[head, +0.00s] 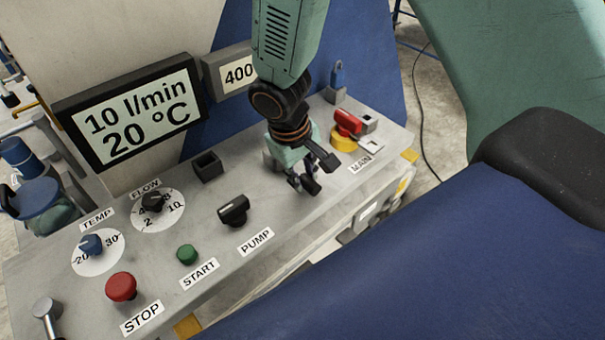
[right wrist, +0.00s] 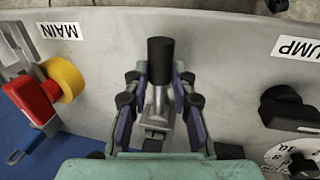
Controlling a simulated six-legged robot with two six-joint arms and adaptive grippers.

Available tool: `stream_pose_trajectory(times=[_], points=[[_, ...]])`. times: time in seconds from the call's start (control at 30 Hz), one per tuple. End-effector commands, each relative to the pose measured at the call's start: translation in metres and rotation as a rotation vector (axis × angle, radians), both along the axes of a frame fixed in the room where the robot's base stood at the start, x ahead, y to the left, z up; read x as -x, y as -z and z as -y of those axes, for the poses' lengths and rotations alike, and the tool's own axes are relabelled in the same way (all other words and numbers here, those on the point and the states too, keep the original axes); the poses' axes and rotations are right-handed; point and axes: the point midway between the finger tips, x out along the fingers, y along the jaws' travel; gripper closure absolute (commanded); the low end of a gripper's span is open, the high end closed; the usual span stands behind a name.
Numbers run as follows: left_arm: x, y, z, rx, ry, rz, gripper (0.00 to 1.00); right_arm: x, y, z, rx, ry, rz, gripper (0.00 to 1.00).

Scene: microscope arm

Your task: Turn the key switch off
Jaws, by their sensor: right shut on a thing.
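My right gripper (head: 318,174) is low over the grey panel, between the PUMP knob and the MAIN switch. In the right wrist view its fingers (right wrist: 160,92) are closed around a silver lever-like part with a black cylindrical end (right wrist: 160,62). In the head view my gripper mostly hides this part. I cannot tell for sure whether it is the key switch. A small blue upright piece (head: 337,76), perhaps a key, stands on a grey block at the panel's back right, apart from my gripper. My left gripper is not in view.
The red and yellow MAIN switch (head: 346,129) is close right of my gripper. The black PUMP knob (head: 234,210), green START button (head: 187,254), red STOP button (head: 121,287) and two dials lie left. A display (head: 135,110) stands behind. A blue surface (head: 440,260) fills the lower right.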

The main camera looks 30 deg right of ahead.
Motion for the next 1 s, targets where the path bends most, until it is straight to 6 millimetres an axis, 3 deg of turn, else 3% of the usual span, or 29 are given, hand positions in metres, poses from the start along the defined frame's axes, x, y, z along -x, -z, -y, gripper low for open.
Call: stream_pose_trajectory(times=[0.5,0.53,0.8,1.0], points=[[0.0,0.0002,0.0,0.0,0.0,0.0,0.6,0.0028,0.0011,0.0003,0.0,0.018,-0.006,1.0],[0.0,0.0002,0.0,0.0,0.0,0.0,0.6,0.0028,0.0012,0.0002,0.0,0.018,-0.006,0.75],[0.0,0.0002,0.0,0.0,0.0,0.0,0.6,0.0018,0.0005,-0.001,-0.001,0.016,-0.002,0.52],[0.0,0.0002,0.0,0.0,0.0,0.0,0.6,0.0011,0.0002,-0.001,-0.001,0.015,-0.001,0.52]])
